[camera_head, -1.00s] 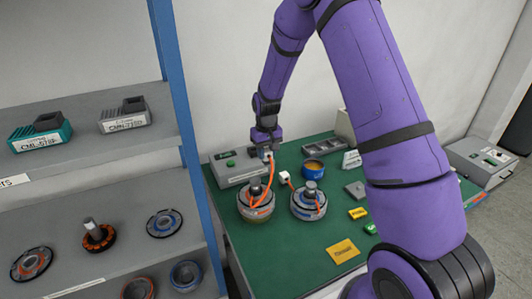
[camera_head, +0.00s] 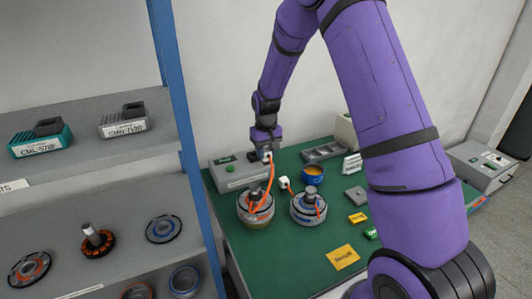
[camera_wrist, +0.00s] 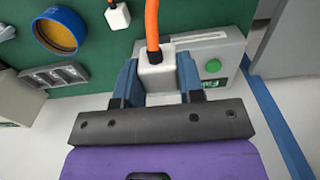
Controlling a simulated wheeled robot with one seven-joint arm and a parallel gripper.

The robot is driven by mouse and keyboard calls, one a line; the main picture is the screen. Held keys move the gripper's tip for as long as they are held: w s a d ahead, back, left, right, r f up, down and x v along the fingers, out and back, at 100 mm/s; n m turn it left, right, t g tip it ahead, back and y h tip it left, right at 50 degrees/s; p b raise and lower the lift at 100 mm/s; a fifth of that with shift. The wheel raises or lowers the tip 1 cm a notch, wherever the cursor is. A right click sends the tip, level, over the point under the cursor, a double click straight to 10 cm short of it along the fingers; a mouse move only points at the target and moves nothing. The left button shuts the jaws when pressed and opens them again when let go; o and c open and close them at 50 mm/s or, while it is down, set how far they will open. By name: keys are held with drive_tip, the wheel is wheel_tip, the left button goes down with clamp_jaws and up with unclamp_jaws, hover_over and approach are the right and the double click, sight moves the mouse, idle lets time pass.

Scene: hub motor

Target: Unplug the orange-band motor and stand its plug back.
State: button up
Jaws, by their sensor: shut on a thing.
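My gripper (camera_head: 266,152) is shut on a white plug (camera_wrist: 156,72) with an orange cable. The plug also shows in the head view (camera_head: 267,158), at the right end of the grey box with a green button (camera_head: 236,173). I cannot tell whether it touches the box. The orange cable runs from this plug down to the left motor (camera_head: 255,212) on the green bench. The right motor (camera_head: 308,209) has a blue band. Its orange cable leads to a second white plug (camera_head: 284,183) standing behind the motors. The left motor's band colour is hard to make out.
A blue tub with orange contents (camera_head: 313,172), a grey compartment tray (camera_head: 324,151) and yellow cards (camera_head: 342,257) are on the green bench (camera_head: 285,245). A grey shelf with motor parts (camera_head: 97,240) stands at the left, its blue post (camera_head: 187,125) near the bench.

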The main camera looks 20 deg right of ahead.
sight(266, 150)
drive_tip(key=shift+r, duration=3)
